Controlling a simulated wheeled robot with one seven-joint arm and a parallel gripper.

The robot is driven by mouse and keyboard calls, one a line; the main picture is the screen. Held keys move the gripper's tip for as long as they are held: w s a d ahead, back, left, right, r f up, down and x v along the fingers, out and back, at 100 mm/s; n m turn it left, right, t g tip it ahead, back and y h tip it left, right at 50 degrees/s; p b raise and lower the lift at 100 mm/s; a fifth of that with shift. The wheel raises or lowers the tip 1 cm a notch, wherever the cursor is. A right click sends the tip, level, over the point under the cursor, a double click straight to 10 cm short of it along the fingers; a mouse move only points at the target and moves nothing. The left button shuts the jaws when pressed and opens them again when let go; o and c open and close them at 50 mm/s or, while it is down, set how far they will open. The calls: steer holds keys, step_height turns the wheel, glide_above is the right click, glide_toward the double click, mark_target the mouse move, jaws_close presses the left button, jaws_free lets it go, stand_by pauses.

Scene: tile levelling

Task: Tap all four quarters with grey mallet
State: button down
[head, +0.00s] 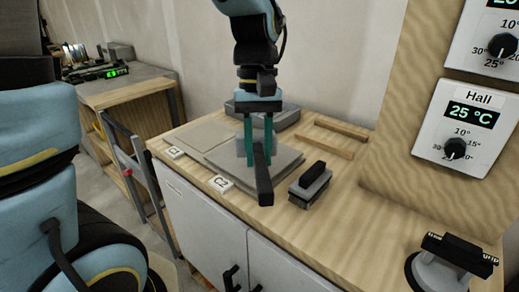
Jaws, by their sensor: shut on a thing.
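My gripper (258,148) is above the back bench, its two teal fingers pointing down. It is shut on the mallet, whose black handle (264,182) slants down toward the camera; a grey part (241,146), seemingly its head, shows behind the fingers. The mallet is over the grey tile (284,164) by the C2 label (220,184). Whether the mallet touches the tile I cannot tell. The gripper and mallet hide the tile's middle, and no quarter marks can be made out. Another flat slab (205,134) lies by the C1 label (175,152).
A grey tool with a black grip (311,184) stands right of the tile. Wooden strips (326,142) and a grey block (283,119) lie behind. A wooden panel with thermostats (463,128) rises at right. A black-handled device (452,262) is at the right front. Bench between is clear.

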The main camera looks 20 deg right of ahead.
step_height(320, 180, down, 6)
steer(key=b, duration=0.5)
steer(key=shift+f, duration=0.15)
step_height(320, 180, up, 5)
steer(key=p, duration=0.4)
steer(key=shift+p, duration=0.35)
steer(key=shift+f, duration=0.2)
step_height(320, 180, down, 6)
steer(key=b, duration=0.4)
steer(key=shift+f, duration=0.1)
steer(key=shift+r+p, duration=0.5)
steer(key=shift+r, duration=0.2)
step_height(320, 180, up, 5)
steer(key=p, duration=0.5)
steer(key=shift+r, duration=0.15)
